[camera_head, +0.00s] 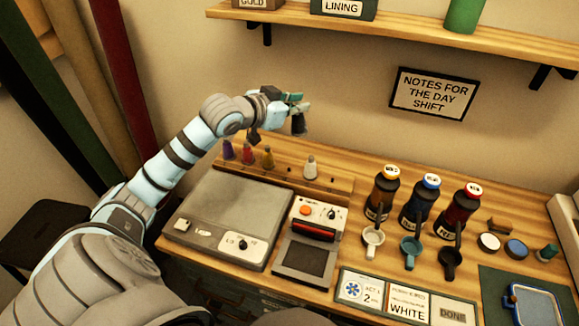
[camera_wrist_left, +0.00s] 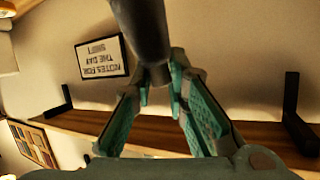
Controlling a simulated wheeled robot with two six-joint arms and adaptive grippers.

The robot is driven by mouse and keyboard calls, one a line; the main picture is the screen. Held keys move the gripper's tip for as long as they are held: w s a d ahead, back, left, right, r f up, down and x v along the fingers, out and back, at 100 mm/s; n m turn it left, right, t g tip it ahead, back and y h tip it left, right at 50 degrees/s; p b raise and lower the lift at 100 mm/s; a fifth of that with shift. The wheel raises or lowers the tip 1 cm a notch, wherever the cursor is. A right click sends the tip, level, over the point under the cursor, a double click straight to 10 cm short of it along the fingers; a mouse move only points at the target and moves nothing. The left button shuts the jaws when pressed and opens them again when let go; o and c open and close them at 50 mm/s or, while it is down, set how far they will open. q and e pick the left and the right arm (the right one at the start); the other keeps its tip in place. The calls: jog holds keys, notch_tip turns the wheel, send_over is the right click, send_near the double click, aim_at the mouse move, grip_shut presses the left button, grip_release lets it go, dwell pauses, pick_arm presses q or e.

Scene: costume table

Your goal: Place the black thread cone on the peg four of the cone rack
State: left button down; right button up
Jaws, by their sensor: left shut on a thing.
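The black thread cone (camera_head: 299,125) is held in my left gripper (camera_head: 294,104), in the air above the cone rack (camera_head: 342,184) at the back of the table. The gripper is shut on it; the cone hangs below the fingers, roughly upright. In the left wrist view the dark cone (camera_wrist_left: 145,30) sits between the green fingers (camera_wrist_left: 162,82). The rack carries a purple cone (camera_head: 228,150), a red cone (camera_head: 247,153), a yellow cone (camera_head: 267,157) and a white cone (camera_head: 310,167). A bare peg (camera_head: 289,172) shows between yellow and white. My right gripper is out of view.
A grey flat machine (camera_head: 225,215) and a small press (camera_head: 310,240) stand in front of the rack. Several bottles (camera_head: 382,190) and cups (camera_head: 372,240) stand to the right. A wall shelf (camera_head: 400,28) with boxes hangs above, and a framed notice (camera_head: 432,92) is on the wall.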

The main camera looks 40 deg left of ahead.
pick_arm(q)
jog(key=w+a+r+y+p, duration=0.1)
jog(key=w+a+r+y, duration=0.1)
jog(key=a+y, duration=0.1)
jog(key=shift+n, duration=0.3)
jog(key=f+b, duration=0.1)
jog(key=f, duration=0.5)
jog(key=f+b, duration=0.2)
jog(key=f, duration=0.5)
jog(key=f+b, duration=0.1)
jog(key=f, duration=0.5)
jog(key=shift+s+a+f, duration=0.2)
jog(key=shift+s+f, duration=0.1)
jog(key=shift+f, duration=0.05)
jog(key=shift+f, duration=0.15)
jog(key=c, duration=1.6)
grip_release()
jog(key=shift+s+r, duration=0.1)
jog(key=shift+r, duration=0.15)
jog(key=p+v, duration=0.1)
jog(key=v, duration=0.5)
jog(key=p+v, duration=0.2)
jog(key=v, duration=0.3)
jog(key=shift+s+d+r, duration=0.15)
jog(key=shift+s+d, duration=0.1)
jog(key=shift+s, duration=0.1)
